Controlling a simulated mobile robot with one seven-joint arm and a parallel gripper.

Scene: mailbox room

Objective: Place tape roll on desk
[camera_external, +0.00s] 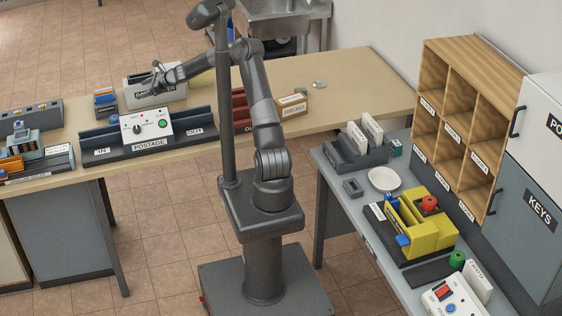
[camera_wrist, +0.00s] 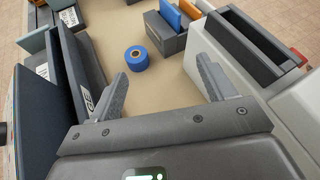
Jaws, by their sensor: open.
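A blue tape roll (camera_wrist: 137,57) with a dark centre lies flat on the tan desk (camera_wrist: 121,26) in the wrist view. My gripper (camera_wrist: 160,76) is open there, with nothing between its fingers. The roll is beyond the fingertips, slightly left of the middle of the gap, and apart from both fingers. In the external view my gripper (camera_external: 155,79) is over the long tan desk (camera_external: 343,82), by a white labelled bin (camera_external: 140,83).
The dark-based postage unit (camera_external: 147,141) stands at the desk's front edge. A grey holder (camera_wrist: 166,42) with blue and orange cards is beyond the roll. Red trays (camera_external: 240,110) and a small cardboard box (camera_external: 292,106) stand right of the unit.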

